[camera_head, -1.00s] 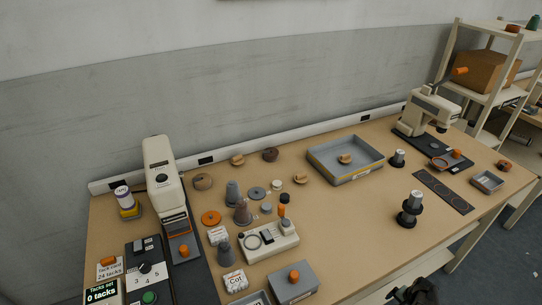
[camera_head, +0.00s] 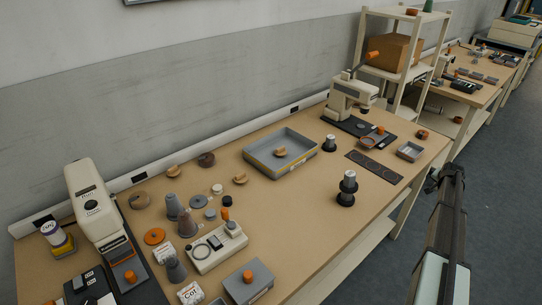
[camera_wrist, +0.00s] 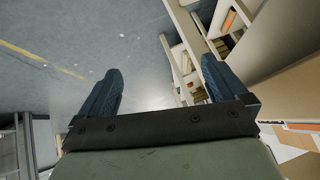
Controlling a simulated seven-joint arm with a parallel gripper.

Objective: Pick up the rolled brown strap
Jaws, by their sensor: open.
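Several small brown rolls lie at the back of the table in the head view. One is a dark brown roll (camera_head: 206,159); a lighter brown round roll (camera_head: 140,200) lies to its left. They are too small to tell which is the strap. Tan pieces lie near them, and another tan roll (camera_head: 280,152) is in the grey tray (camera_head: 312,166). My gripper (camera_head: 437,180) is beyond the table's right front edge, far from the rolls. In the wrist view its two blue fingers (camera_wrist: 160,66) are spread with nothing between them, facing floor and shelving.
Grey cones, an orange ring (camera_head: 154,236) and a pale device (camera_head: 217,248) crowd the left half. A black-and-silver stack (camera_head: 347,188) stands right of centre. A cream press (camera_head: 351,97) stands at the back right. The front middle of the table is clear.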

